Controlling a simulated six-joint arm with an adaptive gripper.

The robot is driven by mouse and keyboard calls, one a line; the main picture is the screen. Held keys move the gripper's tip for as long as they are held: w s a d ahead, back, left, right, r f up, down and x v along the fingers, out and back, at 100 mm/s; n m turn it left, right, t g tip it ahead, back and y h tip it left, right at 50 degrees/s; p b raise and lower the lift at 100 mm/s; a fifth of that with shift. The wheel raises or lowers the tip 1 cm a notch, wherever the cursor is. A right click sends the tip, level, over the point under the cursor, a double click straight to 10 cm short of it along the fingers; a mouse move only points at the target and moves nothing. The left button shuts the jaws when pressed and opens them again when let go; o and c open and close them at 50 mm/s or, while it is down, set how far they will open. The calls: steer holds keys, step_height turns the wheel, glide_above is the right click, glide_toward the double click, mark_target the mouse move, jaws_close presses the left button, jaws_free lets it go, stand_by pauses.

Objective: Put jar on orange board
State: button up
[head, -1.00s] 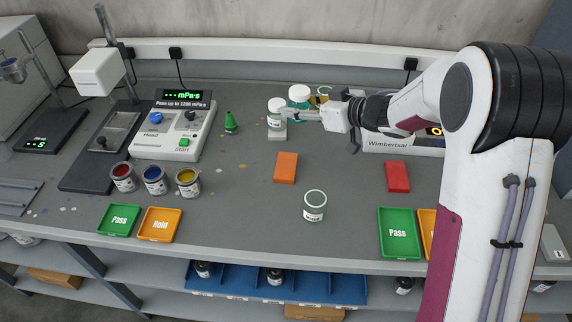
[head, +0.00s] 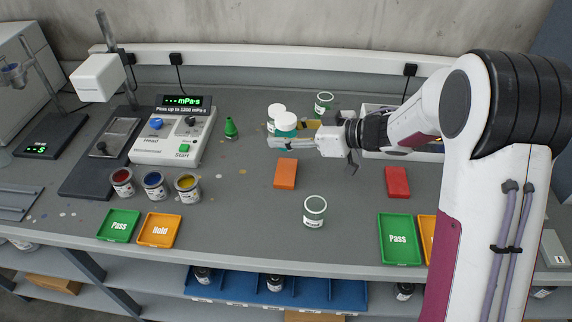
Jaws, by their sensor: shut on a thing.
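The orange board (head: 286,174) lies flat on the bench, just in front of the gripper in the head view. The jar appears behind the board, apart from it. Nothing stands on the board.
A white-lidded jar (head: 275,111) stands close behind the held jar. Another jar (head: 324,102) is at the back. An open jar (head: 314,211) stands front right of the board, and a red board (head: 397,182) lies right.

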glide_above(286, 171)
steer(key=shift+f, duration=2.7)
steer(key=shift+f, duration=0.15)
steer(key=shift+f, duration=1.7)
steer(key=shift+f, duration=0.15)
steer(key=o, duration=1.2)
steer(key=shift+d+r, duration=0.15)
steer(key=shift+r, duration=0.05)
steer(key=v, duration=1.1)
steer(key=shift+s+d+r, duration=0.1)
steer(key=shift+s+d, duration=0.1)
steer(key=shift+d, duration=0.1)
